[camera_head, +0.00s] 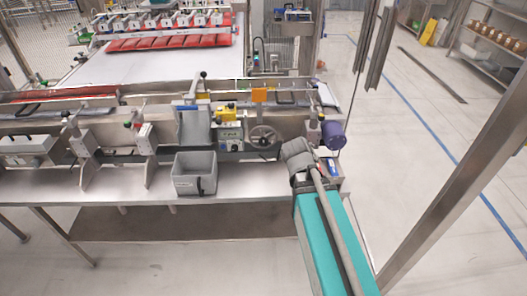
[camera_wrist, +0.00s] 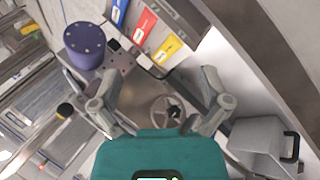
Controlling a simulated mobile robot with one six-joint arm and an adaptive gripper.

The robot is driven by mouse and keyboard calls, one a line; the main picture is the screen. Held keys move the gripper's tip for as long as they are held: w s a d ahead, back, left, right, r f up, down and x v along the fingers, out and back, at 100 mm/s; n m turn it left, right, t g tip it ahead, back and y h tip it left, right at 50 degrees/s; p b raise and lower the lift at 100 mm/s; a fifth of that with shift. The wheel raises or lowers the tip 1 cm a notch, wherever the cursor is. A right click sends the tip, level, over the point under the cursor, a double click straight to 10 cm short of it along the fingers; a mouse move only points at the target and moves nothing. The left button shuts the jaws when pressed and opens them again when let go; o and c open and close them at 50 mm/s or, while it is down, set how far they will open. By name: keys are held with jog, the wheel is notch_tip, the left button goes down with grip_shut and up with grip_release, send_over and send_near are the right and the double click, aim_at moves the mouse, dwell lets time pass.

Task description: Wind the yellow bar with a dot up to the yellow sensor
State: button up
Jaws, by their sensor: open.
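A grey spoked handwheel (camera_head: 263,136) is on the machine's front, and it shows between my fingers in the wrist view (camera_wrist: 159,104). I cannot tell how far it is from them. My gripper (camera_wrist: 160,82) is open, its grey fingers wide apart with nothing held. In the head view my gripper (camera_head: 297,152) is right of and slightly below the wheel. A yellow block (camera_head: 226,113) sits on a grey unit left of the wheel; I cannot tell whether it is the yellow sensor. A yellow bar with a dot cannot be made out.
A grey bin (camera_head: 195,174) stands on the front ledge; it shows at lower right in the wrist view (camera_wrist: 258,150). A purple cylinder (camera_head: 333,135) is right of the wheel. Blue, red and yellow (camera_wrist: 167,48) labels line a grey strip. Open floor lies right of the machine.

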jog(key=w+f+n+t+b, duration=0.1)
jog(key=w+n+t+b, duration=0.1)
jog(key=w+n+b, duration=0.1)
jog(key=w+a+f+n+t+h+b, duration=0.1)
jog(key=w+f+n+t+b, duration=0.1)
jog(key=n+b, duration=0.3)
jog(key=w+a+f+n+t+b, duration=0.1)
jog(key=w+f+n+t+b, duration=0.1)
jog(key=w+n+t+b, duration=0.1)
jog(key=shift+w+a+f+n+t+h+b, duration=0.1)
jog(key=shift+w+a+n+t+h+b, duration=0.1)
jog(key=shift+w+n+b, duration=0.25)
jog(key=shift+w+a+f+n+t+h+b, duration=0.1)
jog(key=shift+w+n+t+h+b, duration=0.15)
jog(key=shift+w+b, duration=0.35)
jog(key=w+a+f+n+t+y+b, duration=0.2)
jog(key=w+a+n+t+b, duration=0.15)
jog(key=n+b, duration=0.3)
jog(key=n+t+y+b, duration=0.2)
jog(key=n+y+b, duration=0.25)
jog(key=n, duration=0.55)
send_near(264, 144)
jog(key=s, duration=0.3)
jog(key=shift+w+a+r+b, duration=0.1)
jog(key=shift+a+r+b, duration=0.15)
jog(key=shift+b, duration=0.2)
jog(key=w, duration=1.3)
jog(key=shift+w+d, duration=0.25)
jog(key=shift+w, duration=0.15)
